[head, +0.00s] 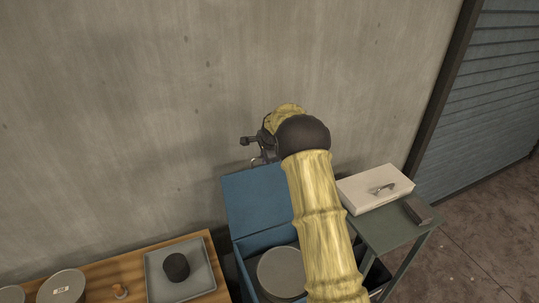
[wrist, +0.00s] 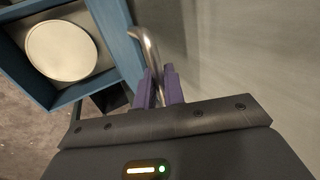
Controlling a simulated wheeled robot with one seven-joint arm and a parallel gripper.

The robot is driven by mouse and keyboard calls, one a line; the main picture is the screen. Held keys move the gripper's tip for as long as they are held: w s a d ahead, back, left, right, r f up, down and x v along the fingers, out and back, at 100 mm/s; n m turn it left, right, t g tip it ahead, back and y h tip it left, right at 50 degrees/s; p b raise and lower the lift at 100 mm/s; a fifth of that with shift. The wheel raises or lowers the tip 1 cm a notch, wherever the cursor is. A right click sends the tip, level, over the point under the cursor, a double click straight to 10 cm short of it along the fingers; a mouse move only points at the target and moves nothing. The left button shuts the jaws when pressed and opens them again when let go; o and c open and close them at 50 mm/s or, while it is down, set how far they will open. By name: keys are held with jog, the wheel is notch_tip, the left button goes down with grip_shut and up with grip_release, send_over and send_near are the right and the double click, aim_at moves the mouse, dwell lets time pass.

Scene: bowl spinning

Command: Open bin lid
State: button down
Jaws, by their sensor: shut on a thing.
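The blue bin (head: 262,241) stands open at the lower middle of the head view, with its blue lid (head: 252,200) raised and leaning back toward the wall. A round grey disc (head: 280,272) lies inside the bin, also visible in the wrist view (wrist: 60,50). A bent metal handle (wrist: 147,42) stands out from the lid's edge (wrist: 118,35) in the wrist view. The two purple fingers of my gripper (wrist: 160,86) are shut on the handle. My arm hides the right part of the lid and bin in the head view.
A wooden table (head: 135,272) on the left holds a grey tray (head: 205,277) with a dark round object (head: 176,267) and round containers. A green side table (head: 385,230) on the right bears a white box (head: 372,190) and a dark block (head: 417,210). The concrete wall (head: 130,110) is close behind.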

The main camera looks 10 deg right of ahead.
jog(key=shift+w+a+f, duration=0.1)
jog(key=shift+w+f, duration=0.05)
jog(key=shift+w, duration=0.3)
jog(key=shift+w+a+f, duration=0.1)
jog(key=shift+w, duration=0.35)
jog(key=shift+s, duration=0.1)
jog(key=c, duration=1.7)
grip_release()
jog(key=shift+d, duration=0.1)
jog(key=shift+o, duration=0.3)
jog(key=shift+d, duration=0.2)
jog(key=shift+s+r, duration=0.1)
jog(key=shift+r, duration=0.05)
